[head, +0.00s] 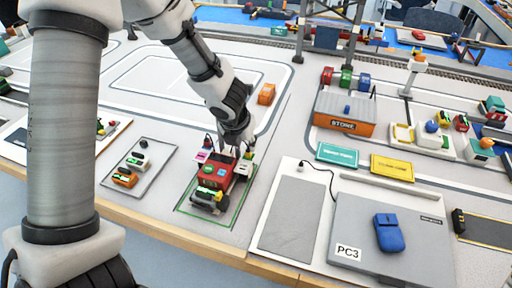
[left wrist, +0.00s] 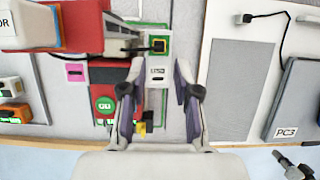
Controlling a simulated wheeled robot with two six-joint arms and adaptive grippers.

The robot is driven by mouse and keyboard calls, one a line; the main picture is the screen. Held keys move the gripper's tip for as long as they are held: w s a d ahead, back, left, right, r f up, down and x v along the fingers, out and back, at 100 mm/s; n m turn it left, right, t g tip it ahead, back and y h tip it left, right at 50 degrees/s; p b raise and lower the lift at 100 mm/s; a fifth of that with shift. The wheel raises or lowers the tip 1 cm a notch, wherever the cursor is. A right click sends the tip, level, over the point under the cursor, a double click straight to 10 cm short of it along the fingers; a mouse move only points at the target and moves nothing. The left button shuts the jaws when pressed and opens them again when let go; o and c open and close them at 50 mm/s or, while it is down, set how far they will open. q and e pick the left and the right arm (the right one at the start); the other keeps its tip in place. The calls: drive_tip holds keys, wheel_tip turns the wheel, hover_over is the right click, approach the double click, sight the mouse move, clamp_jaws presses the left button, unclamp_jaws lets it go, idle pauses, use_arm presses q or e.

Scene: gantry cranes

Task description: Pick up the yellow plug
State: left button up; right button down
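My left gripper (head: 236,150) reaches down over the red toy truck (head: 212,178). In the left wrist view its two fingers (left wrist: 159,75) stand apart, open, with a white labelled patch between them. In the head view a small yellow part (head: 249,155) shows beside the gripper. Another yellow bit (left wrist: 141,127) lies by the left finger. My right gripper is not visible.
A tray with toy cars (head: 138,162) lies left of the truck.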

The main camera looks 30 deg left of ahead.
sight(248, 150)
use_arm(q)
drive_tip(key=shift+a+f, duration=0.1)
drive_tip(key=shift+f, duration=0.55)
drive_tip(key=x, duration=0.2)
drive_tip(key=b+x, duration=0.1)
drive_tip(key=x, duration=0.1)
drive_tip(key=shift+w+a+f, duration=0.1)
drive_tip(key=shift+w, duration=0.3)
drive_tip(key=shift+w+f+b, duration=0.25)
drive_tip(key=shift+b, duration=0.05)
drive_tip(key=shift+s+r, duration=0.15)
clamp_jaws()
